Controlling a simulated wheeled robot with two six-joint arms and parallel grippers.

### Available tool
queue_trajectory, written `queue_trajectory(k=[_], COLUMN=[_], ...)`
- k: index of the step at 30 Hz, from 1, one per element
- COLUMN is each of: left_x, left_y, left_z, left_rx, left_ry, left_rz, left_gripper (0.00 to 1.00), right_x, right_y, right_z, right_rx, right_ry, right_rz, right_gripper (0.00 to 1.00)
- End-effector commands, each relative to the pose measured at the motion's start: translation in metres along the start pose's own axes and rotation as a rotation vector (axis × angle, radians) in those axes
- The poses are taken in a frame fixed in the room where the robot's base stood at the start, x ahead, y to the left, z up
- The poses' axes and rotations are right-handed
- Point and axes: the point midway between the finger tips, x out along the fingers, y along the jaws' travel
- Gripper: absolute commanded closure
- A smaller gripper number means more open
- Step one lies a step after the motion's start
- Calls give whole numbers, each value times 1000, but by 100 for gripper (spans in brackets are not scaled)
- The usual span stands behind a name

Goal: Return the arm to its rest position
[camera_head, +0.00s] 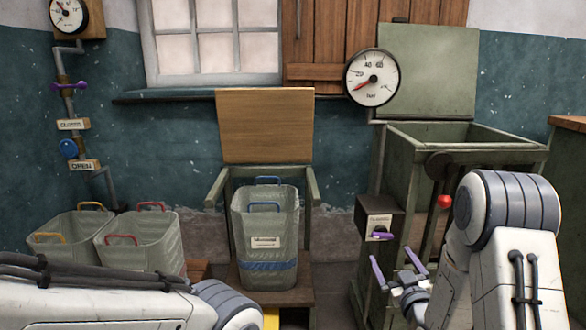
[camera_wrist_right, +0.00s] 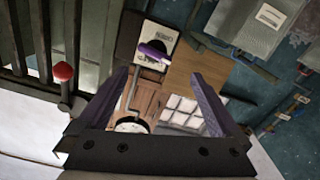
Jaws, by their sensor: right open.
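My right gripper (camera_head: 398,268) is open, with its purple-tipped fingers apart and nothing between them, in front of the green hopper stand. It also shows in the right wrist view (camera_wrist_right: 165,105), where the gap between the fingers is empty. My right arm (camera_head: 510,240) is bent at the right of the head view. My left arm (camera_head: 110,305) lies along the bottom left, and its gripper is not in view. A small box with a purple lever (camera_head: 382,235) is on the stand behind the right gripper and apart from it.
A green hopper (camera_head: 460,135) with a round dial (camera_head: 372,78) stands behind my right arm. A red knob (camera_head: 445,201) is close to that arm. A grey crate with a blue handle (camera_head: 265,215) sits on a wooden stand. Two more crates (camera_head: 140,240) are at left.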

Motion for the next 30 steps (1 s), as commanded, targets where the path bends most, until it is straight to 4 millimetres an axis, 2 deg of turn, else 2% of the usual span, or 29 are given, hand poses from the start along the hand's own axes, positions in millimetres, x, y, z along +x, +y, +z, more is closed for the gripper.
queue_trajectory(k=[30], left_x=[28], left_y=[-2], left_z=[1], left_rx=[0], left_ry=[0], left_rz=[0], left_gripper=[1], right_x=[-1], right_y=[-16], right_z=[-4], right_rx=[-1175], right_ry=[-2], right_rz=[0], right_gripper=[0])
